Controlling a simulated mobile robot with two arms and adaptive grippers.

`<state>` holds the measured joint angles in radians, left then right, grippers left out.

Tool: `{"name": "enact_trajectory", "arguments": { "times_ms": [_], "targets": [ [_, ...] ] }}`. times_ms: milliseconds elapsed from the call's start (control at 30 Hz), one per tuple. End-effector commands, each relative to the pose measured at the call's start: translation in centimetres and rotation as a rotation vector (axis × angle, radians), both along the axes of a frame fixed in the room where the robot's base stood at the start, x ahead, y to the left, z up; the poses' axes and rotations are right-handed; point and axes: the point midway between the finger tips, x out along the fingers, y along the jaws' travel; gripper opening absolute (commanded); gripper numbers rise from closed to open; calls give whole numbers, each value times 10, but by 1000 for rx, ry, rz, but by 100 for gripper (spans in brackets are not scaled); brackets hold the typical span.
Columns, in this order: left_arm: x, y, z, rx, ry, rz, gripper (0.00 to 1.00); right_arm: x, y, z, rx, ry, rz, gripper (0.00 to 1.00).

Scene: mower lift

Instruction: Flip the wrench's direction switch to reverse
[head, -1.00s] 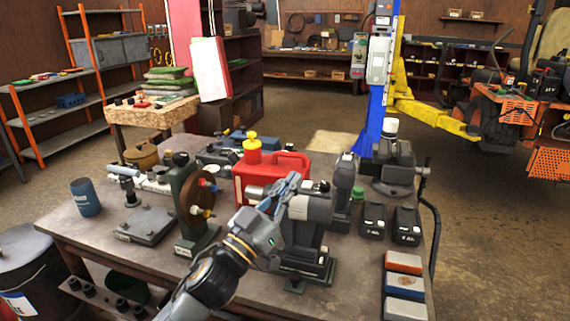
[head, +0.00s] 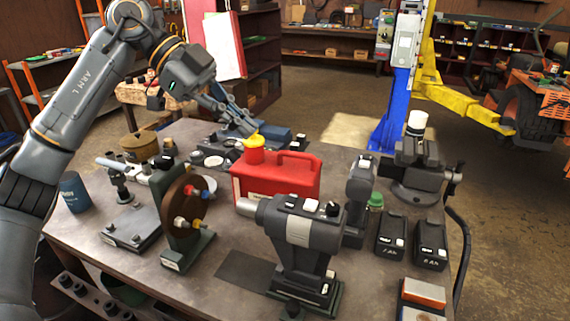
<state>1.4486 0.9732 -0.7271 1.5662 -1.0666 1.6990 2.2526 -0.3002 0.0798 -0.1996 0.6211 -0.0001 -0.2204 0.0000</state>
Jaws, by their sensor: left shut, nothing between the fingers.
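A grey and black power wrench (head: 300,228) stands upright on a dark green stand at the front middle of the bench. Its top carries small white and black controls; which one is the direction switch, and how it is set, I cannot tell. My left gripper (head: 245,126) is shut and empty. It shows above the far part of the bench, just above the yellow cap of the red fuel can, well apart from the wrench. My left arm comes in high from the left. My right gripper is not in view.
A red can (head: 275,180) stands behind the wrench. A second dark tool (head: 360,200), two battery packs (head: 391,236) and a vise (head: 415,165) are to its right. A wheel on a green stand (head: 187,215) is to its left. A dark flat patch of bench (head: 247,270) is clear.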

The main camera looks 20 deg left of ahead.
Motion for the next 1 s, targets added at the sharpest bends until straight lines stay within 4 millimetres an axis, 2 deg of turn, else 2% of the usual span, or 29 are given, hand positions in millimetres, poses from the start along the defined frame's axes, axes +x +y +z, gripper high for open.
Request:
{"name": "enact_trajectory", "arguments": {
  "times_ms": [167,567,800,1000],
  "targets": [
    [1,-10,-12,9,10,1,0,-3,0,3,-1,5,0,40],
    [9,-70,-67,6,8,-3,0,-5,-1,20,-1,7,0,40],
    [16,-70,-100,5,8,2,0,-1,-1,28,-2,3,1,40],
    [17,-70,-108,5,6,0,0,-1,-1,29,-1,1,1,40]
  ]
}}
